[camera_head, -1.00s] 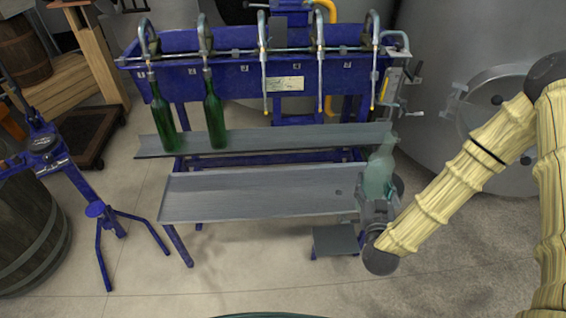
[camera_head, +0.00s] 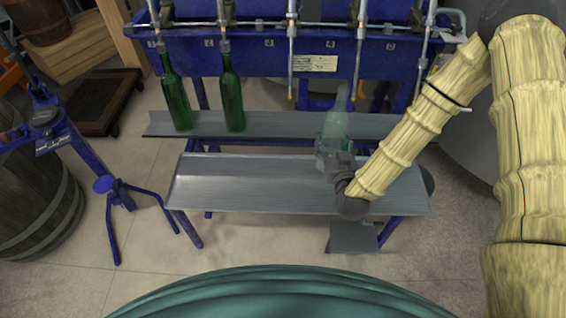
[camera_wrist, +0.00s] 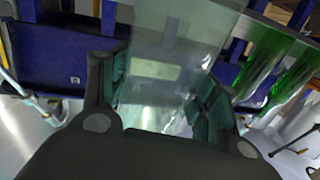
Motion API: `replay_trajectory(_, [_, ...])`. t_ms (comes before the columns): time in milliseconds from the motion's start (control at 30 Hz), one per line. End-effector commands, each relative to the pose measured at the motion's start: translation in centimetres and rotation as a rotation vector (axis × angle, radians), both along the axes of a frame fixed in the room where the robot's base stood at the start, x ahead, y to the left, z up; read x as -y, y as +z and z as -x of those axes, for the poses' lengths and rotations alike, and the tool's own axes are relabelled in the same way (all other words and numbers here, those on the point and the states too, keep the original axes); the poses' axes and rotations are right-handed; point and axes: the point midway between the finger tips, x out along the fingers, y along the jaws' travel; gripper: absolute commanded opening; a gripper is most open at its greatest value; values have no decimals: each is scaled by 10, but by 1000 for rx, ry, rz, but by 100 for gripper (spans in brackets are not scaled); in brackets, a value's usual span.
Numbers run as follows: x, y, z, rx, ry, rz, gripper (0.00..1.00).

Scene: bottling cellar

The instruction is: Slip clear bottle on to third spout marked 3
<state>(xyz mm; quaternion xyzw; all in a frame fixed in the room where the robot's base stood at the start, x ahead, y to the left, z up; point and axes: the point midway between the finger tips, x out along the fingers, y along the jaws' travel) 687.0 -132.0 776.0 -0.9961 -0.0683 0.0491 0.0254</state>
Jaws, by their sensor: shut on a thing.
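The clear bottle (camera_head: 336,125) is pale, see-through and roughly upright with its neck up. It also fills the middle of the wrist view (camera_wrist: 172,55). My gripper (camera_head: 335,150) is shut around its lower part; in the wrist view, the fingers (camera_wrist: 165,98) sit on either side of it. The third spout (camera_head: 291,65) hangs empty from the blue filler, up and left of the bottle in the head view. The bottle's neck appears between the third and fourth spouts, nearer the fourth (camera_head: 357,65). Its distance in front of them is unclear.
Two green bottles (camera_head: 177,95) (camera_head: 232,95) stand on the rear shelf (camera_head: 270,124) under the first two spouts. The front shelf (camera_head: 250,185) is bare. The fifth spout (camera_head: 425,60) hangs empty. A blue stand (camera_head: 110,190) and a barrel (camera_head: 35,205) are at left.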

Motion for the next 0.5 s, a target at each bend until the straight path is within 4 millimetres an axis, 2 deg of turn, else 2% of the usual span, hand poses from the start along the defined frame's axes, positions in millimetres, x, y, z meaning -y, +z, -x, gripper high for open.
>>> replay_trajectory(33, [-15, -24, -7, -24, 39, -8, 22])
replay_trajectory(200, [-63, -77, -23, -138, 173, -39, 22])
replay_trajectory(400, [-108, -121, -32, -255, 291, -51, 22])
replay_trajectory(500, [-121, -133, -33, -291, 326, -52, 22])
